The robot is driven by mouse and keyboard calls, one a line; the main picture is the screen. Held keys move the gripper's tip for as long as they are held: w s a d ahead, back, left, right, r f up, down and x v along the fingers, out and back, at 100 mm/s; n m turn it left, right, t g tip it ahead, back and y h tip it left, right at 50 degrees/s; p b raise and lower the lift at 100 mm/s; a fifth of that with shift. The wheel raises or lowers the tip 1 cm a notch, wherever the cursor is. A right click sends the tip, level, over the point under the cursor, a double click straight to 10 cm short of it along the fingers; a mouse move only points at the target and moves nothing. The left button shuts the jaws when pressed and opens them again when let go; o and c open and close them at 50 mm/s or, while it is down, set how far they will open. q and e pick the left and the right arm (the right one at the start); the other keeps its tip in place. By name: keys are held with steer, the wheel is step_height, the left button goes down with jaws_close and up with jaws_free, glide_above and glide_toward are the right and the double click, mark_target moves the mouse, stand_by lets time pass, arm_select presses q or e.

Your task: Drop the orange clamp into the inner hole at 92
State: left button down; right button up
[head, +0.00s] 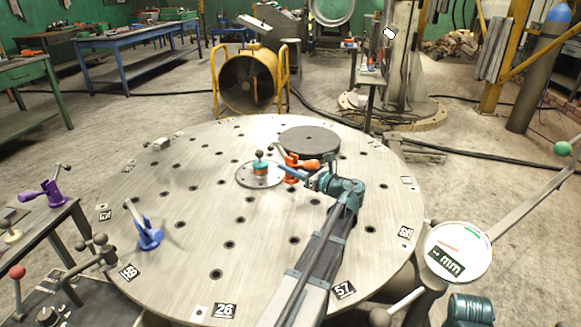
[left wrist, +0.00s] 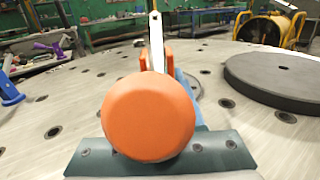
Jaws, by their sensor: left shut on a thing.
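The orange clamp (head: 291,160) is near the middle of the round steel table (head: 190,215), beside the small central disc (head: 245,180). My left gripper (head: 314,175) is shut on it. In the left wrist view the clamp's round orange end (left wrist: 150,118) fills the middle, with a pale bar rising behind it. Whether the clamp's lower end touches the table or stands over a hole is hidden. Number plates lie around the table's edge, such as 26 (head: 226,310) and 57 (head: 344,290). I cannot pick out 92; several plates are too small or angled. My right gripper is not in view.
A dark round plate (head: 310,141) lies just behind the clamp. A blue clamp (head: 148,235) stands on the table's left part, and a purple clamp (head: 42,194) is on a side bench. A dial marked mm (head: 458,252) stands at the right edge.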

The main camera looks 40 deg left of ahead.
mark_target(295, 159)
arm_select(q)
steer(key=shift+f+b, duration=2)
steer(key=shift+f, duration=0.15)
steer(key=shift+r, duration=0.1)
steer(key=c, duration=0.8)
jaws_free()
steer(key=shift+r+p, duration=3.8)
steer(key=shift+p, duration=0.05)
steer(key=shift+f, duration=0.1)
steer(key=o, duration=0.6)
steer(key=shift+c, duration=0.2)
